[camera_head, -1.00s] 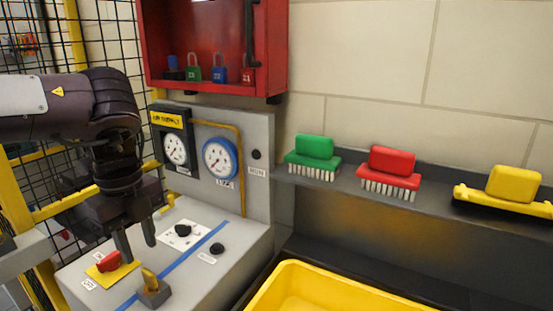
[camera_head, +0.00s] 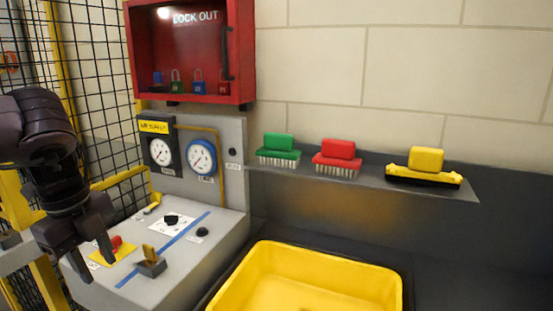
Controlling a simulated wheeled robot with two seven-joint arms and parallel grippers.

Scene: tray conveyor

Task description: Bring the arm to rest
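My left arm comes in from the left edge. My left gripper (camera_head: 99,272) hangs pointing down at the left side of the grey control console (camera_head: 215,240). Its two dark fingers are apart, with nothing seen between them. The gripper partly hides a yellow plate with a red knob (camera_head: 116,242) on the console top. My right gripper does not show.
A grey block with a brass lever (camera_head: 150,266) stands on the console. Two gauges (camera_head: 201,158) are behind it. A red lockout cabinet (camera_head: 240,60) holds several padlocks. A yellow bin (camera_head: 390,283) is at front right. Brushes, including a red one (camera_head: 338,149), line a shelf (camera_head: 376,178).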

